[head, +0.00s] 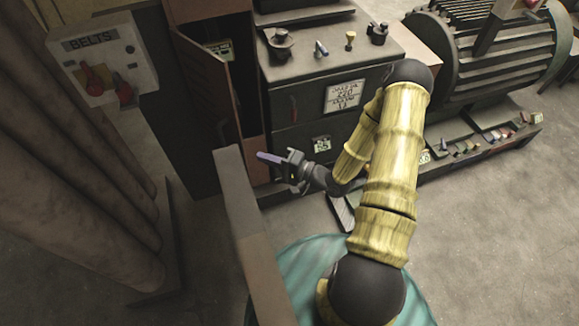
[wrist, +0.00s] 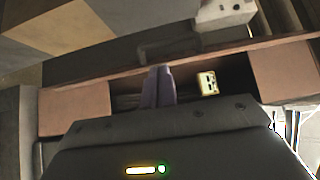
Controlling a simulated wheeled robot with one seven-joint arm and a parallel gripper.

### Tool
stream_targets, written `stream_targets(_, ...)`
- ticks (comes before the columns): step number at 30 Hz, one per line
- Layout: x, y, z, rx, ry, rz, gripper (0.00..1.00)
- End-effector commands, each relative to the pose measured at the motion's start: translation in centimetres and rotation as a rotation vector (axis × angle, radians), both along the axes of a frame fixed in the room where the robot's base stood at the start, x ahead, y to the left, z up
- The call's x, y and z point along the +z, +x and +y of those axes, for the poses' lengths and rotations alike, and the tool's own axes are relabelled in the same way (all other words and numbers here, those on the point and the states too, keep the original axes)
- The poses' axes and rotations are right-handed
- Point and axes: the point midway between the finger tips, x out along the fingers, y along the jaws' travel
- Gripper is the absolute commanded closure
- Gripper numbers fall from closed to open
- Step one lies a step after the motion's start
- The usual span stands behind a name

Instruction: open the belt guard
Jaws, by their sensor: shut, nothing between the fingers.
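A brown hinged panel (head: 203,88) on the tall cabinet at the upper left looks like the belt guard. It stands ajar, with a dark gap beside it and a small handle (head: 222,131) on its face. Behind it a pale label (head: 219,48) shows; a yellowish label (wrist: 208,83) also shows in the wrist view, inside a dark opening. My gripper (head: 268,157) is shut and empty, its purple fingers pointing left, to the right of and below the panel's handle. In the wrist view the fingers (wrist: 158,86) lie in front of the dark opening; contact cannot be told.
A wall box marked BELTS (head: 103,58) carries red levers. Thick pipes (head: 75,150) fill the left side. A tall brown partition (head: 240,205) stands just left of my gripper. A dark drawer cabinet (head: 320,100) and ribbed machine (head: 490,55) stand behind and right.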

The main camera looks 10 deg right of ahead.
Motion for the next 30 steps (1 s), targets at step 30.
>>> stream_targets(30,-0.9,-1.7,-6.8,0.044,0.018,-0.030,1.00)
